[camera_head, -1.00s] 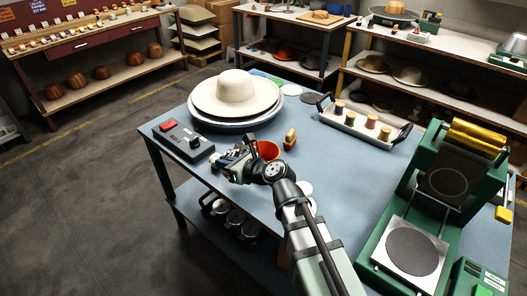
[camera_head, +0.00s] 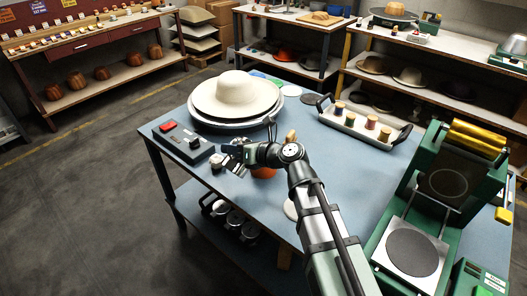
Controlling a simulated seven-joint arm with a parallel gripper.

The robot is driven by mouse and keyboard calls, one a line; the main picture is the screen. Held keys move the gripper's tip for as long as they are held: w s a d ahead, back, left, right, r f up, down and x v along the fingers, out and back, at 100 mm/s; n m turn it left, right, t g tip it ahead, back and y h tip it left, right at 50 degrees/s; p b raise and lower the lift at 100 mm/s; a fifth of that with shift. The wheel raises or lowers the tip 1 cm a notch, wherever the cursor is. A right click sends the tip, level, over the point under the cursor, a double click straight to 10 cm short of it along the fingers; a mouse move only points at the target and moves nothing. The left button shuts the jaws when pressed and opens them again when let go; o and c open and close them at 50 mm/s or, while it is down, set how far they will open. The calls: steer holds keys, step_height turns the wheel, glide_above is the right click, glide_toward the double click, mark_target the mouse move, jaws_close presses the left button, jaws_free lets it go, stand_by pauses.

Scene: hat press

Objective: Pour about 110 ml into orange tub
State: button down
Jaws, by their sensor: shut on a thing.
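The orange tub (camera_head: 264,173) stands on the blue-grey table. My arm crosses in front of it and hides most of it; only a low orange part shows below the wrist. My gripper (camera_head: 229,156) is just left of the tub, above the table and near the control box. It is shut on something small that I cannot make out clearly. No poured stream shows, and the tub's inside is hidden.
A control box (camera_head: 184,143) with a red button lies at the table's left. A cream hat (camera_head: 237,92) sits on a round basin behind. A tray of spools (camera_head: 343,123) stands right of centre, a green press (camera_head: 455,180) at the right. Metal jugs (camera_head: 234,217) stand below.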

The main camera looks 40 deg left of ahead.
mark_target(236, 140)
steer(key=shift+w+r+m+g, duration=0.3)
steer(key=shift+w+r+m, duration=0.25)
steer(key=shift+r, duration=0.2)
steer(key=shift+w+r+m+y+b, duration=0.3)
steer(key=shift+w+r+m+b, duration=0.2)
steer(key=shift+b, duration=0.5)
stand_by(0.8)
steer(key=shift+w+d+f+m+g+b, duration=0.1)
steer(key=shift+w+m+g+b, duration=0.35)
steer(key=shift+w, duration=0.5)
steer(key=s+n, duration=0.1)
steer(key=s+f+n+t, duration=0.1)
steer(key=s, duration=0.1)
steer(key=shift+s+f, duration=0.1)
steer(key=shift+s, duration=0.15)
steer(key=shift+s+f+n+t, duration=0.35)
steer(key=shift+s+f+n, duration=0.15)
steer(key=shift+f+n, duration=0.25)
steer(key=shift+s+f+n+t+h+p, duration=0.2)
steer(key=shift+s+n+t+h+p, duration=0.25)
steer(key=shift+n, duration=0.2)
steer(key=shift+w, duration=0.1)
stand_by(0.9)
